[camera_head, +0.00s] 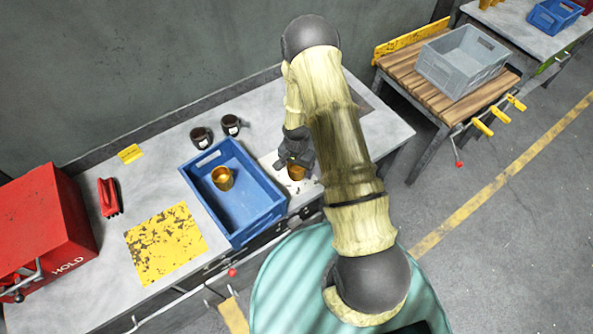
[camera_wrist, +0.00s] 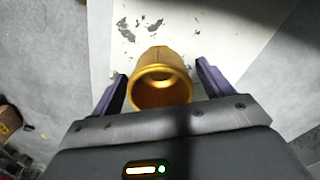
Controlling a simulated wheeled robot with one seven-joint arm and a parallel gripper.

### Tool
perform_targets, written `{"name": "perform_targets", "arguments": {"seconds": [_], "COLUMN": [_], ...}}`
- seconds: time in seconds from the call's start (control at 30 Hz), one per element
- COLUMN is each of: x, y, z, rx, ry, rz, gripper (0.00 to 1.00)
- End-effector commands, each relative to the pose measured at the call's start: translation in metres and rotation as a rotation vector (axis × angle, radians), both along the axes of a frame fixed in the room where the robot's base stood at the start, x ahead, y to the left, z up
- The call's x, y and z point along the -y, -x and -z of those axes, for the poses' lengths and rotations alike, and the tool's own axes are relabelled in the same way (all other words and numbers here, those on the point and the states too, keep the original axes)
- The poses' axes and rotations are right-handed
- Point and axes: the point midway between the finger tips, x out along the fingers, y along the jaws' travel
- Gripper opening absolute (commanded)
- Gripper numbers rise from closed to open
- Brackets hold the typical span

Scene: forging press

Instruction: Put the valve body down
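A brass valve body (camera_head: 296,173) stands on a worn white patch (camera_head: 305,190) of the bench, just right of the blue crate. The wrist view shows the valve body (camera_wrist: 160,88) with its round open mouth towards the camera. My gripper (camera_head: 290,163) is down at it. In the wrist view my gripper (camera_wrist: 161,72) has its fingers on either side of the valve body, with a narrow gap at each side. The fingers look open and not pressed on it. My arm and gripper partly hide it in the head view.
The blue crate (camera_head: 267,215) holds another brass part (camera_head: 222,178). Two dark cups (camera_head: 231,125) stand behind it. A yellow worn patch (camera_head: 165,242), a red brush-like tool (camera_head: 109,197) and a red box (camera_head: 45,225) lie left. A grey crate (camera_head: 463,85) sits on a wooden table.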

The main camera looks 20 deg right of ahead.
Motion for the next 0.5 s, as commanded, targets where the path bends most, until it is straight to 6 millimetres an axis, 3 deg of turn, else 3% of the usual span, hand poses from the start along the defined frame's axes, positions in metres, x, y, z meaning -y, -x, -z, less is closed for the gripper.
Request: {"name": "perform_targets", "arguments": {"seconds": [0.03,0.3,0.5], "x": [0.0001,0.0001,0.0003], "y": [0.0000,-0.0004,-0.0005], "z": [-0.0001,-0.0005,-0.0007], "rx": [0.000,0.001,0.001], "ry": [0.000,0.000,0.000], "rz": [0.000,0.000,0.001], "gripper": [0.68,0.16,0.16]}}
